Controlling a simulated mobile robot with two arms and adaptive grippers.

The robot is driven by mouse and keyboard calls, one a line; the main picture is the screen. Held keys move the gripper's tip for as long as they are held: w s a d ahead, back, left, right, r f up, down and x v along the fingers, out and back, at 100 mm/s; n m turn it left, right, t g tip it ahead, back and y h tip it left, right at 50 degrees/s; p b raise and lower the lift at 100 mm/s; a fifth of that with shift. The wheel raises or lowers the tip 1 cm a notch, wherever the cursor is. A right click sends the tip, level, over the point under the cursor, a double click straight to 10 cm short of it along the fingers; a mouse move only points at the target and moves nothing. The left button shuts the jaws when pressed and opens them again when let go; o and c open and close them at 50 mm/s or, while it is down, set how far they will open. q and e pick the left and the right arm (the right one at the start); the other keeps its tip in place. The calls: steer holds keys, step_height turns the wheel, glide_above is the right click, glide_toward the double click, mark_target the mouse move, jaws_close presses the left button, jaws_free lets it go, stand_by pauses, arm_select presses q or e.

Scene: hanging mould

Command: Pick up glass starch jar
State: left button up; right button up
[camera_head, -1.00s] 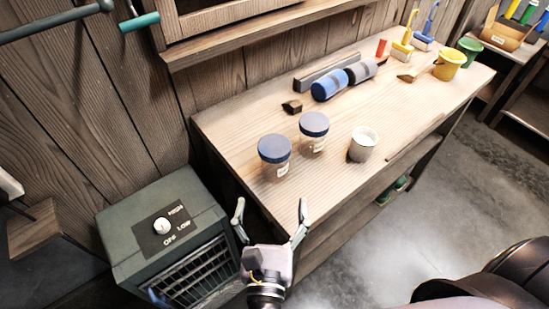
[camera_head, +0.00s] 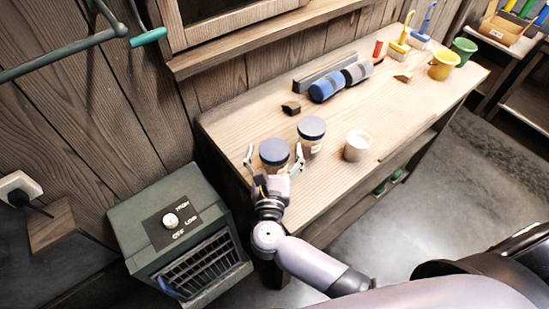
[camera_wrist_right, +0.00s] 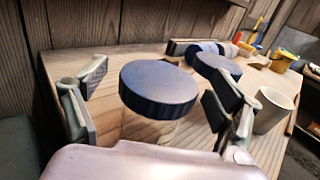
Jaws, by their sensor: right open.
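Two clear jars with dark blue lids stand upright near the left end of the wooden workbench (camera_head: 360,110). Their labels are too small to read, so I cannot tell which holds starch. My right gripper (camera_head: 275,151) is open, with one finger on either side of the nearer jar (camera_head: 274,151). In the right wrist view this jar (camera_wrist_right: 160,88) sits between the spread fingers, with gaps visible on both sides of its lid. The gripper hides most of its body in the head view. The other jar (camera_head: 311,131) stands close behind, to the right. My left gripper is out of view.
A white cup (camera_head: 357,146) stands right of the jars. A small dark block (camera_head: 291,107) and a blue roll (camera_head: 326,87) lie behind them. Brushes and yellow (camera_head: 444,66) and green (camera_head: 464,50) buckets stand at the far end. A green heater (camera_head: 180,230) is left of the bench.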

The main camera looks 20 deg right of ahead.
steer(key=shift+w+d, duration=0.25)
steer(key=shift+w, duration=0.25)
steer(key=shift+s, duration=0.1)
steer(key=shift+a, duration=0.1)
steer(key=shift+c, duration=0.7)
steer(key=c, duration=1.6)
steer(key=shift+c, duration=0.3)
steer(key=shift+r, duration=0.1)
